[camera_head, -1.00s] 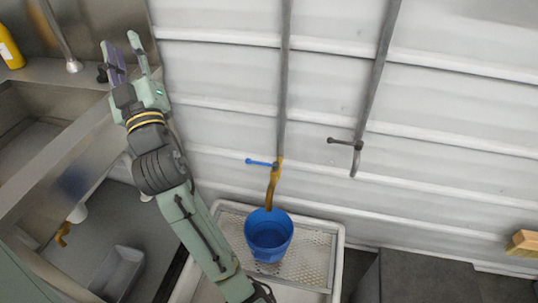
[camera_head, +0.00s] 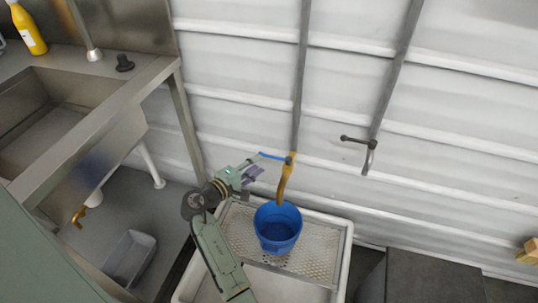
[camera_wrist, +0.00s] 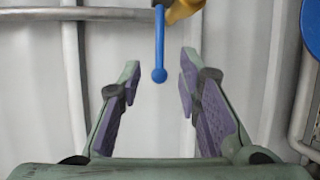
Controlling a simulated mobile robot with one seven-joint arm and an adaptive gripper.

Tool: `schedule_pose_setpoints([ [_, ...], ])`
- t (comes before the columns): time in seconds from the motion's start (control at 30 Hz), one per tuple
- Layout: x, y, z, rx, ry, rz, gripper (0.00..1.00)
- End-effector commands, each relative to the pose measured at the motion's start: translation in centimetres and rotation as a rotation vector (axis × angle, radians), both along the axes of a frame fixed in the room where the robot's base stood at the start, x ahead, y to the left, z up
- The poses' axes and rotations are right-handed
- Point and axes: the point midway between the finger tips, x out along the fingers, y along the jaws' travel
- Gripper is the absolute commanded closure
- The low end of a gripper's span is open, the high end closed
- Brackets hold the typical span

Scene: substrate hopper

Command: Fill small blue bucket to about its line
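The small blue bucket (camera_head: 277,232) stands upright on the perforated tray, under the mouth of a brass tap (camera_head: 286,180) on the wall pipe. I see no line on the bucket and cannot make out any contents. The tap has a blue lever handle (camera_head: 272,156) pointing left. In the wrist view the blue lever (camera_wrist: 159,48) reaches down between the fingertips of my open gripper (camera_wrist: 157,82), apart from both fingers. In the head view my gripper (camera_head: 257,168) is just left of the tap, near the lever's outer end. The bucket's edge shows at the wrist view's right (camera_wrist: 312,28).
A white basin (camera_head: 344,262) holds the perforated tray. A second pipe with a dark-handled tap (camera_head: 368,150) is to the right. A metal sink (camera_head: 75,110) stands left, with a grey bin (camera_head: 130,258) below. A dark box (camera_head: 425,275) is at lower right.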

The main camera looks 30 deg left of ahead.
Motion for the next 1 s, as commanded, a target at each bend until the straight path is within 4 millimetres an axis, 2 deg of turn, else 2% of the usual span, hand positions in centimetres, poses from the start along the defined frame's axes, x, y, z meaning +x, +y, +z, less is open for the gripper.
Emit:
schedule_pose_setpoints([
  [0.03, 1.1, -0.3, 0.0, -0.001, 0.001, -0.004, 0.69],
  [0.2, 4.2, -0.6, -0.5, 0.001, 0.001, -0.001, 0.69],
  [0.4, 6.6, -0.9, -1.1, 0.003, 0.001, -0.001, 0.69],
  [0.8, 7.2, -1.0, -1.3, 0.004, 0.001, 0.001, 0.69],
  [1.0, 7.2, -1.0, -1.3, 0.004, 0.001, 0.001, 0.82],
])
